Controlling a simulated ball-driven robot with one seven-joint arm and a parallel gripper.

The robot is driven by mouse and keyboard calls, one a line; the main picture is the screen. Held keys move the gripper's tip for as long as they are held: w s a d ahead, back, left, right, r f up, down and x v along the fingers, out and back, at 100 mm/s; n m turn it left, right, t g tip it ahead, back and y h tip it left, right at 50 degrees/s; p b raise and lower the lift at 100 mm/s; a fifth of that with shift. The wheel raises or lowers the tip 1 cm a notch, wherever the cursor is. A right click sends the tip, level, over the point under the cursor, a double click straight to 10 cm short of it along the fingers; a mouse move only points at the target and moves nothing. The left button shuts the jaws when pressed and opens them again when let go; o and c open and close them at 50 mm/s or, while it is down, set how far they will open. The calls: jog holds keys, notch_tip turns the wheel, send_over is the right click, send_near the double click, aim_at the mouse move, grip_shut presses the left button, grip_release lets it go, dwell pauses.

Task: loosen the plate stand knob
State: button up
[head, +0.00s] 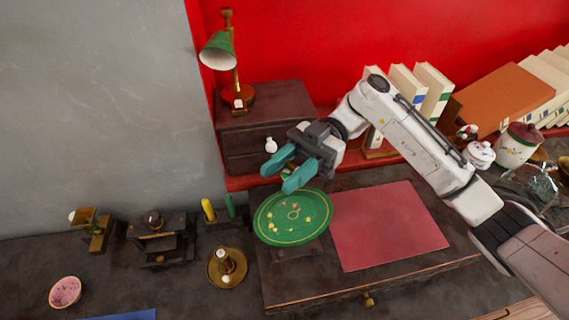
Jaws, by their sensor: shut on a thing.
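A green plate (300,232) with gold decoration stands tilted on a dark wooden box, to the left of a red mat. My gripper (279,178), with teal fingers, is just above and behind the plate's upper rim. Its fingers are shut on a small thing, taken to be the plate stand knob.
A dark drawer chest (262,128) with a white knob and a green lamp (219,50) are behind my gripper. The red mat (388,224) is bare. Books and jars are at the right.

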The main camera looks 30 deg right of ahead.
jog(key=shift+f+g, duration=0.2)
jog(key=shift+g, duration=0.1)
jog(key=o, duration=1)
jog(key=shift+r, duration=0.1)
jog(key=b+v, duration=0.2)
jog(key=v, duration=0.8)
jog(key=shift+w+d+b, duration=0.15)
jog(key=shift+d+b, duration=0.15)
jog(key=shift+d, duration=0.1)
jog(key=shift+r, duration=0.15)
